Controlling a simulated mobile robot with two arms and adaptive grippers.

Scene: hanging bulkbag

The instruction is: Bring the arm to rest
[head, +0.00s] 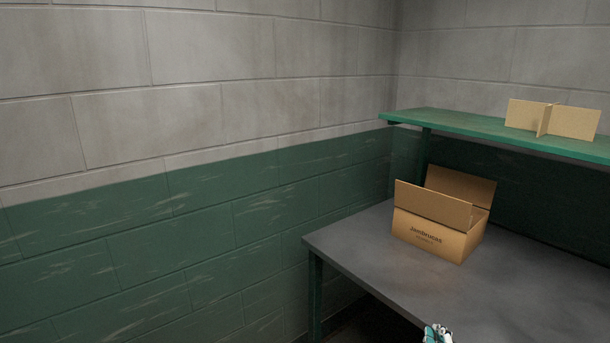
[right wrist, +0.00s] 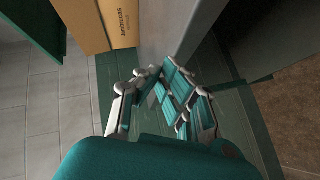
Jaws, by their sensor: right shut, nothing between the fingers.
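My right gripper (head: 438,334) shows only at the bottom edge of the head view, in front of the grey table. In the right wrist view its teal and grey fingers (right wrist: 160,85) are closed together, with nothing seen held between them. In the head view the gripper is apart from the open cardboard box, on the near side of it. Most of my right arm is out of the head view. My left gripper is in neither view.
An open cardboard box (head: 432,233) stands on the grey table (head: 350,245). It also shows in the right wrist view (right wrist: 85,25). A cardboard divider (head: 565,120) stands on the green shelf (head: 455,122) above. A block wall (head: 200,90) runs along the left.

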